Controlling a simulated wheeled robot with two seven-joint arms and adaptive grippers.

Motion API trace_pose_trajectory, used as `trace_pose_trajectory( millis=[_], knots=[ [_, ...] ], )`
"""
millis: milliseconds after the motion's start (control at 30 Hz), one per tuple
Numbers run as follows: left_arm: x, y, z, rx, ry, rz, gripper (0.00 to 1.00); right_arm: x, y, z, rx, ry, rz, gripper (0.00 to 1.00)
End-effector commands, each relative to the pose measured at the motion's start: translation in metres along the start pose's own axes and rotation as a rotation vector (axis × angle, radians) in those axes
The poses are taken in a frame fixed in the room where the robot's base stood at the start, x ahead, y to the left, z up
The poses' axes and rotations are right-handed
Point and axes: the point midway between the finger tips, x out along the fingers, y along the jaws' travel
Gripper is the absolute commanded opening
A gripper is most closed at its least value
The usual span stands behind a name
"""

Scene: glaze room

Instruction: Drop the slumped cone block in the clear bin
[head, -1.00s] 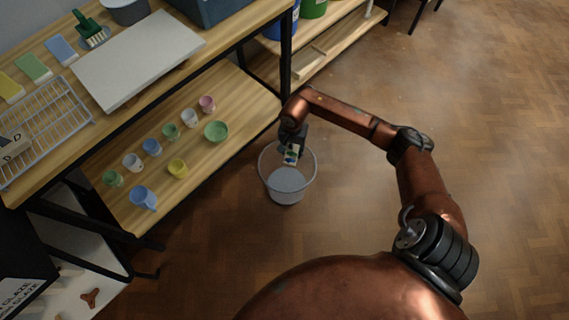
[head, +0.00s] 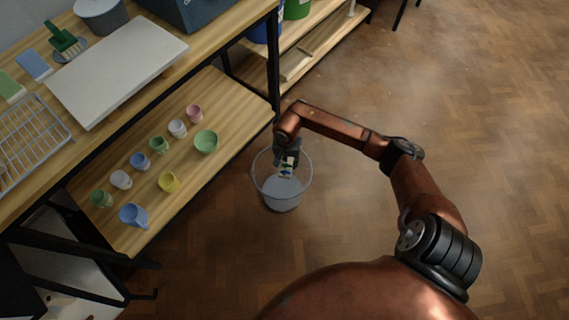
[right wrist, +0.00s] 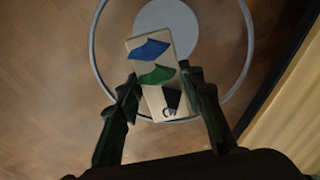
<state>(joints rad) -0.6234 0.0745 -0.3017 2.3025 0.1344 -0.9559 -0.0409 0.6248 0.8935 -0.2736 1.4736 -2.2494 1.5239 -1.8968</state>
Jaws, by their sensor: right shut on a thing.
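The slumped cone block (right wrist: 152,62) is a pale block with a blue, a green and a dark slumped cone on it. My right gripper (right wrist: 161,92) is shut on it, with a finger at each side. In the head view the block (head: 287,167) hangs below my right gripper (head: 287,160), at the mouth of the clear bin (head: 282,207). The bin is a see-through round bucket standing on the floor. In the right wrist view its rim (right wrist: 96,70) circles the block and its pale bottom shows beneath. My left gripper is not in view.
A wooden shelf unit stands to the left; its lower shelf (head: 95,217) holds several small cups and bowls. Its top bears a white slab (head: 115,70), a wire rack (head: 30,140) and a green brush (head: 62,38). The parquet floor (head: 480,150) at right is clear.

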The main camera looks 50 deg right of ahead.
Motion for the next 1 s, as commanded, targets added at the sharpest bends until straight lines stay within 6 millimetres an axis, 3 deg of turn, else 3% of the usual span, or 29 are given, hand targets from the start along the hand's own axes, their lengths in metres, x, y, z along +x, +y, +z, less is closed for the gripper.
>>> trace_pose_trajectory(
  millis=[67, 100, 367, 733, 1000],
  knots=[
    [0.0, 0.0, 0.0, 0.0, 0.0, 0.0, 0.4, -0.001, 0.0, 0.0, 0.0, 0.0, -0.001, 0.09],
    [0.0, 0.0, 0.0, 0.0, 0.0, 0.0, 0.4, -0.001, 0.0, 0.0, 0.0, 0.0, -0.001, 0.38],
    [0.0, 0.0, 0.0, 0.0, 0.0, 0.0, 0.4, 0.0, 0.0, 0.0, 0.0, 0.0, 0.0, 0.55],
    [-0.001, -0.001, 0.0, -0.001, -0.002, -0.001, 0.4, -0.006, 0.0, -0.001, 0.0, 0.002, -0.001, 0.56],
    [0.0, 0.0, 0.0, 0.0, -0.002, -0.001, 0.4, -0.054, -0.001, -0.002, -0.002, 0.006, -0.002, 0.56]
  ],
)
